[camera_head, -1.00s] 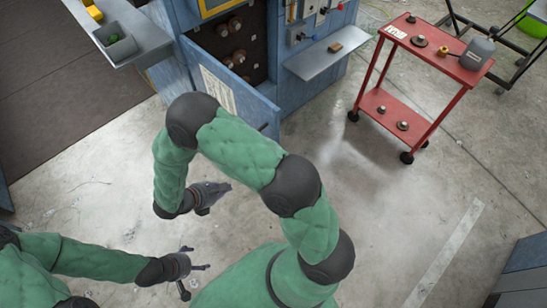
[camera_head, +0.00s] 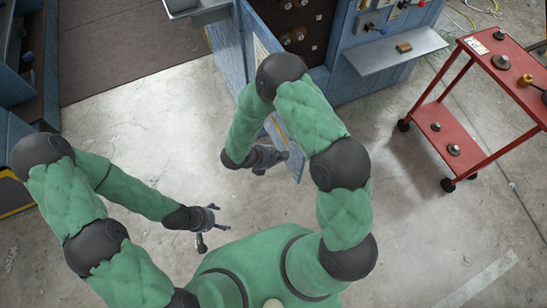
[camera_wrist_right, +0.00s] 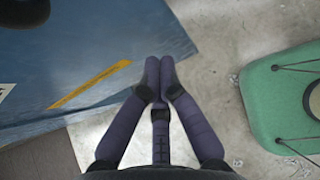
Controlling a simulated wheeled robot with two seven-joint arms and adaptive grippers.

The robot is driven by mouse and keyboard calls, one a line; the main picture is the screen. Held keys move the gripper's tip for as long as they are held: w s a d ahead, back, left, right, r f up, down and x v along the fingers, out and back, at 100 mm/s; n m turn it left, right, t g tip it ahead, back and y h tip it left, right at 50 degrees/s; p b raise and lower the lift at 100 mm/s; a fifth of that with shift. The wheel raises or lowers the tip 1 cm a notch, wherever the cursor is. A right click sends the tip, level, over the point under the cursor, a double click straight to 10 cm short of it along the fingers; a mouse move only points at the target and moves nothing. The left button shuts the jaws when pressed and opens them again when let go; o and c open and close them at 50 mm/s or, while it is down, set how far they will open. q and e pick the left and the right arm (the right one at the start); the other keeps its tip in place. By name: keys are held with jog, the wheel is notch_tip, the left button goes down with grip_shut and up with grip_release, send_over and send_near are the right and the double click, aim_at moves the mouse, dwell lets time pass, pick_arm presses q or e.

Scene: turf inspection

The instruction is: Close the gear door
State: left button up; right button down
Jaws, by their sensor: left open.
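The gear door (camera_head: 237,48) is a blue panel that stands open, swung out from the machine. My right arm hides much of it. The gear compartment (camera_head: 318,20) behind it is dark, with several round gears. My right gripper (camera_head: 283,156) is low beside the door's outer end; contact cannot be told. In the right wrist view my right gripper (camera_wrist_right: 160,66) has its fingers together, with nothing seen between them. My left gripper (camera_head: 216,217) is open and empty above the floor.
A grey shelf (camera_head: 375,58) with a small brown block juts from the machine. A red cart (camera_head: 470,118) with metal parts stands to the right. A grey tray (camera_head: 212,12) sits at the top. The concrete floor (camera_head: 420,240) between cart and arms is clear.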

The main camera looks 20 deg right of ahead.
jog(key=shift+w+d+f+b, duration=0.1)
jog(key=shift+w+d+b, duration=0.1)
jog(key=shift+d, duration=0.9)
jog(key=shift+w+d+f+b, duration=0.1)
jog(key=shift+d+b, duration=0.05)
jog(key=shift+d, duration=0.95)
